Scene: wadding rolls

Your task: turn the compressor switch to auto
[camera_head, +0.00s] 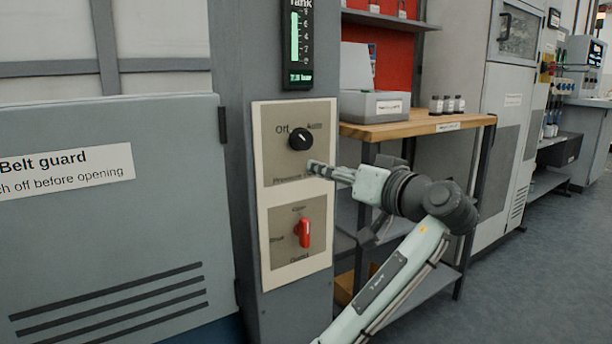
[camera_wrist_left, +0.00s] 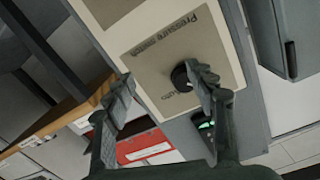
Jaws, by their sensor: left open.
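The compressor switch is a round black knob (camera_head: 300,139) with a white mark, on the beige pressure switch plate (camera_head: 277,165). "Off" is printed at its upper left and "Auto" at its upper right; I cannot tell exactly where the mark points. My left gripper (camera_head: 321,170) is just below and right of the knob, in front of the plate's right edge. In the left wrist view the gripper (camera_wrist_left: 164,86) is open and empty. The knob (camera_wrist_left: 181,74) shows beside the right-hand finger, which partly covers it. I see no contact. My right gripper is not in view.
Below is a second plate with a red handle (camera_head: 304,232). A tank gauge (camera_head: 297,45) is above. At left stands the belt guard (camera_head: 110,215). Right of the column is a wooden-topped bench (camera_head: 415,125) with a grey box (camera_head: 374,105) and small jars (camera_head: 447,105).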

